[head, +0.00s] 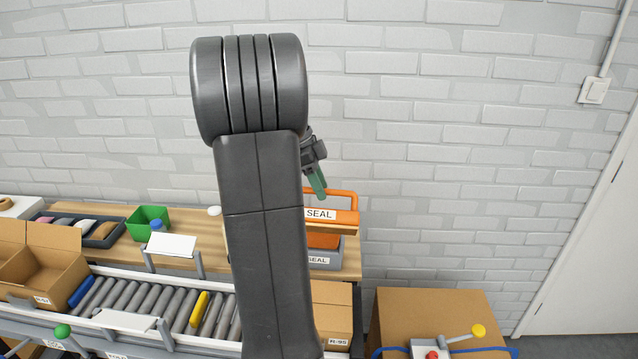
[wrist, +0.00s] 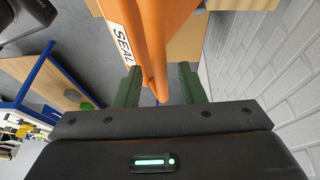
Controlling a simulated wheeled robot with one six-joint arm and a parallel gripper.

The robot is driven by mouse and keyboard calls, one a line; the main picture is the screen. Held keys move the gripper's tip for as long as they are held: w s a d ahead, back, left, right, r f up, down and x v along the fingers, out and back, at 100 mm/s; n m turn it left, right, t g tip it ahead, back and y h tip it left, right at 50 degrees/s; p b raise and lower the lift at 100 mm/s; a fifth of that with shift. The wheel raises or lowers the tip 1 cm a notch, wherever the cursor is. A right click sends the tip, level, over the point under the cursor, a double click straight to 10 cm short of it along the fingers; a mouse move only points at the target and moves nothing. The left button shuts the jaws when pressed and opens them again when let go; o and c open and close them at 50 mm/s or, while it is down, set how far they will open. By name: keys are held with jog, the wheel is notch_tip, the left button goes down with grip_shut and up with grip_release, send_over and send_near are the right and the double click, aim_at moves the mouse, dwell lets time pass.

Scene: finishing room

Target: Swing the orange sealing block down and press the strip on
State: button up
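The orange sealing block (head: 347,217), labelled SEAL, stands raised at the right end of the wooden bench, with an orange bar handle (head: 343,192) on top. A grey base (head: 350,262), also labelled SEAL, is below it. My gripper (head: 318,188) has green fingers pointing down beside the handle. In the wrist view, my gripper (wrist: 158,85) is open, and the orange bar (wrist: 156,50) shows between its two fingers with gaps on both sides. I cannot tell whether the bar is as deep as the fingertips. My arm hides part of the block, and I cannot make out the strip.
A roller conveyor (head: 140,300) runs in front of the bench, with an open carton (head: 40,268) at left. A green bin (head: 148,222) and a dark tray (head: 100,230) sit on the bench. A large box (head: 430,310) stands at lower right. The brick wall is close behind.

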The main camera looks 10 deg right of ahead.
grip_shut()
